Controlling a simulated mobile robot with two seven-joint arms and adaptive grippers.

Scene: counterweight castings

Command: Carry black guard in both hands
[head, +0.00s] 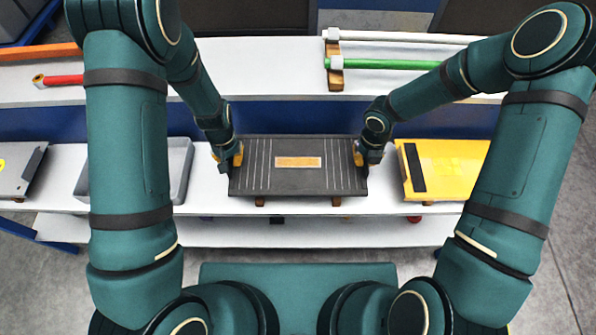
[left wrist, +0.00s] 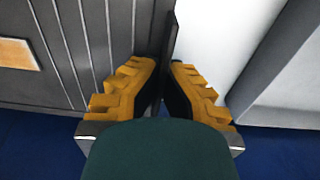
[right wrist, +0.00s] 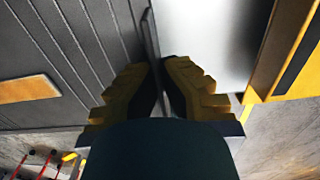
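The black guard (head: 260,178) is a dark grooved panel with an orange label (head: 298,162) in its middle. It lies level at the middle of the white bench, over small wooden blocks (head: 260,201); I cannot tell whether it rests on them. My left gripper (head: 230,163) is at its left edge, and the left wrist view shows the yellow fingers (left wrist: 168,75) closed on both sides of its thin edge lip. My right gripper (head: 364,163) is at its right edge, with its fingers (right wrist: 158,68) closed on that lip the same way.
A grey tray (head: 180,170) stands close left of the guard, and a grey panel (head: 22,170) lies further left. A yellow panel (head: 445,165) lies close on the right. A rear shelf holds a green rod (head: 395,64) and a red rod (head: 65,79).

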